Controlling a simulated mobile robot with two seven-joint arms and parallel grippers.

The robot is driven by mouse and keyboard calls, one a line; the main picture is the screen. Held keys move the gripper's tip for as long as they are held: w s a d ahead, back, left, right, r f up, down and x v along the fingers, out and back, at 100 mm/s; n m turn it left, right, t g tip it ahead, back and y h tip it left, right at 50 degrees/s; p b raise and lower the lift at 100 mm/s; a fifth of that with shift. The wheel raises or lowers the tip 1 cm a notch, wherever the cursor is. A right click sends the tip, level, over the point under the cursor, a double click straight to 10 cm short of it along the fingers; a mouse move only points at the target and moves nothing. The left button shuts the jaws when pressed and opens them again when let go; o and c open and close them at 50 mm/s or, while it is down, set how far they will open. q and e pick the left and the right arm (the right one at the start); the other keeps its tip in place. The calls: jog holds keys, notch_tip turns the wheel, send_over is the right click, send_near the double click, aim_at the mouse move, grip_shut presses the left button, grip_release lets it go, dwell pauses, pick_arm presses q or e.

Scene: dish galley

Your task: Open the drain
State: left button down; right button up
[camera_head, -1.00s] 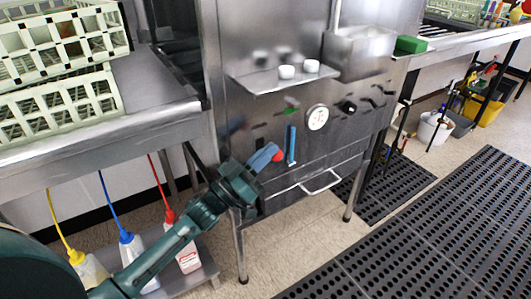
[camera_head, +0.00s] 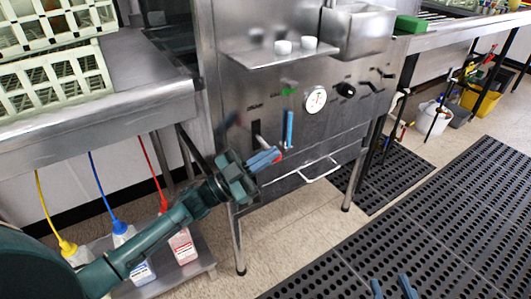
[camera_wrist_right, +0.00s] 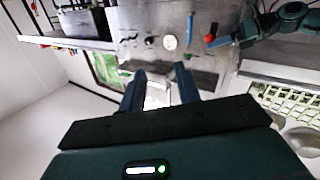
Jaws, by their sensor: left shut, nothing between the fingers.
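The drain lever (camera_head: 260,141) comes out of a dark slot under the DRAIN label on the steel machine's front and slopes down. In the right wrist view the red knob (camera_wrist_right: 209,38) sits beside my left gripper's fingers (camera_wrist_right: 222,42). My right gripper (camera_head: 391,287) is open and empty over the floor mat, apart from the machine; its fingers also show in the wrist view (camera_wrist_right: 160,84).
A blue upright handle (camera_head: 288,129), a round gauge (camera_head: 316,99) and a black knob (camera_head: 345,90) are close by on the panel. A bar handle (camera_head: 318,171) sticks out below. A steel table (camera_head: 150,103) with racks stands left, bottles beneath it.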

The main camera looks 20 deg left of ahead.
pick_arm(q)
notch_tip(320, 180, down, 3)
jog(key=m+g+b, duration=0.1)
jog(key=m, duration=0.2)
jog(key=shift+r+h, duration=0.15)
jog(key=shift+h, duration=0.15)
pick_arm(e)
jog(key=shift+s+a+n+t+y, duration=0.15)
jog(key=shift+a+n+t+y, duration=0.2)
jog(key=shift+n+t+y, duration=0.2)
pick_arm(q)
jog(key=shift+a, duration=0.1)
pick_arm(e)
jog(key=shift+r, duration=0.1)
